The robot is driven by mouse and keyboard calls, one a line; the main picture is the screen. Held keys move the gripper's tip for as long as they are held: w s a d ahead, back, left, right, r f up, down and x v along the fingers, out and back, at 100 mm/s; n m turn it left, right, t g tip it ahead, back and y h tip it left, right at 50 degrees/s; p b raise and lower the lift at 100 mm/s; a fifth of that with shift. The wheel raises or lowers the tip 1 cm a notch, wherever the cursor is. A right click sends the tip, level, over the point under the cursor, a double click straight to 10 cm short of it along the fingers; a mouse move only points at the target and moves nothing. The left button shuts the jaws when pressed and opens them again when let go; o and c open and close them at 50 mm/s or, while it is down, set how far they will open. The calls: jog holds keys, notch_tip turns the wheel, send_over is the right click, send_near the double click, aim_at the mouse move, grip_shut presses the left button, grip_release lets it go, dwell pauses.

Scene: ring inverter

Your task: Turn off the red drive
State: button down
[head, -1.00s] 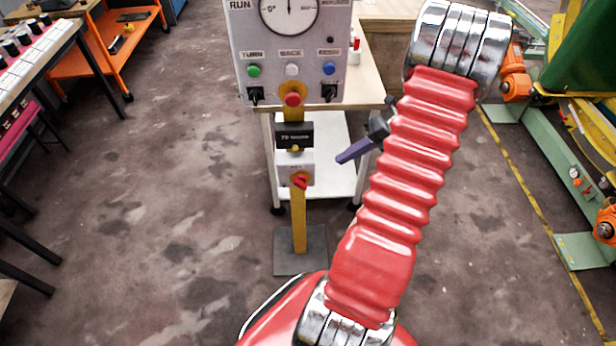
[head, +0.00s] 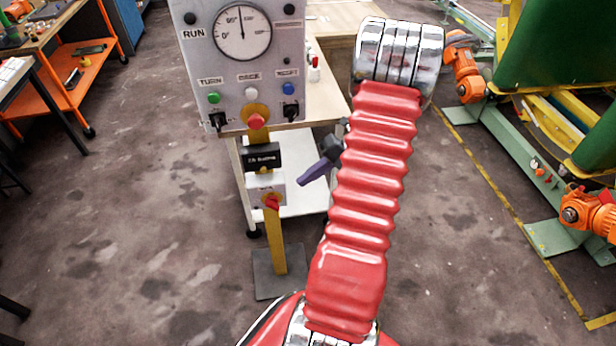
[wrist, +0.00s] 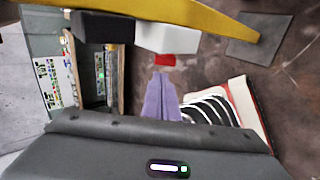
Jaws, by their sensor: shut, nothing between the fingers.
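A grey control panel (head: 243,60) with a gauge, coloured buttons and black switches stands on a yellow post (head: 277,245). A red push button (head: 257,122) on a yellow base is at its lower edge. Below, a black labelled box (head: 262,156) and a white box (head: 264,186) with a red rotary knob (head: 272,202) are on the post. My gripper (head: 301,182), with purple fingers, is shut and empty just right of the white box, apart from it in the head view. In the wrist view the fingertips (wrist: 160,76) point at the red knob (wrist: 165,60); the gap is hard to judge.
A white trolley (head: 300,195) stands behind the post, whose dark foot plate (head: 280,275) is on the floor. Green machinery with orange motors (head: 468,75) is at the right. An orange shelf (head: 75,80) is at the left. The floor left of the post is clear.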

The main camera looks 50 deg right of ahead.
aim_at(271, 203)
jog(key=x, duration=1.1)
jog(key=shift+a, duration=0.1)
